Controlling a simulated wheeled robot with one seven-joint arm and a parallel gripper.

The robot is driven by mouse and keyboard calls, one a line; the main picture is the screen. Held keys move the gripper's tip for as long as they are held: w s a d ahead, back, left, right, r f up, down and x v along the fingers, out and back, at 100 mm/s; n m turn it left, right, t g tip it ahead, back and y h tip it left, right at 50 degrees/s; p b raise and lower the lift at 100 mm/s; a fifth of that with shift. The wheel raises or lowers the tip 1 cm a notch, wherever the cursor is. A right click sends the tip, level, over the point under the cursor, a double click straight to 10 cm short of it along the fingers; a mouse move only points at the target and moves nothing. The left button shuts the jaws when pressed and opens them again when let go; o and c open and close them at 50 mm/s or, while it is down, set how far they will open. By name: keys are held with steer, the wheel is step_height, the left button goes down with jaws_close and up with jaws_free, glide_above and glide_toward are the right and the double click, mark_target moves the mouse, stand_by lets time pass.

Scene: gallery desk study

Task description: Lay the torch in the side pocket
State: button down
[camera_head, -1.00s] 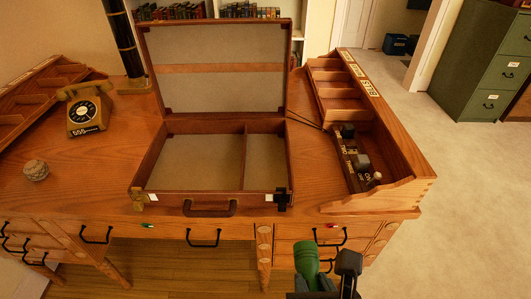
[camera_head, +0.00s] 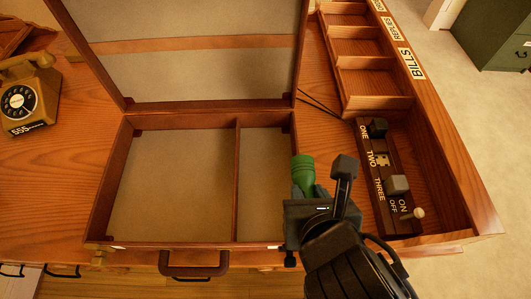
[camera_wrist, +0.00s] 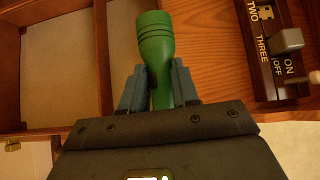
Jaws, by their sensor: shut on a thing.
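The green torch (camera_head: 303,173) is held in my gripper (camera_head: 305,190), with its wide head pointing away from the wrist. In the wrist view the torch (camera_wrist: 155,45) stands between the two blue-grey fingers of my gripper (camera_wrist: 159,88). An open wooden case (camera_head: 97,218) lies on the desk, its lid raised at the back. A divider (camera_head: 237,180) splits it into a wide left compartment and a narrow right side pocket (camera_head: 262,185). Both are empty where visible. The torch is over or just beside the pocket's right wall; its height above it is hard to tell.
Right of the case is a dark switch panel (camera_head: 388,185) with knobs and a lever. Behind it stands a wooden letter rack (camera_head: 375,75) with labels. A tan telephone (camera_head: 28,95) sits at the left.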

steer(key=shift+w+d, duration=0.15)
steer(key=shift+w, duration=0.2)
steer(key=shift+w+d+f+y, duration=0.1)
steer(key=shift+w+d+y, duration=0.1)
steer(key=shift+w+y, duration=0.1)
steer(key=shift+w+d+y, duration=0.1)
steer(key=shift+d+y, duration=0.2)
steer(key=shift+d, duration=0.05)
steer(key=d+m+y, duration=0.1)
glide_above(257, 204)
step_height(257, 204, down, 6)
steer(key=shift+f+b, duration=0.25)
steer(key=shift+b, duration=0.1)
steer(key=shift+f, duration=2)
steer(key=shift+f, duration=0.15)
steer(key=c, duration=1.1)
jaws_free()
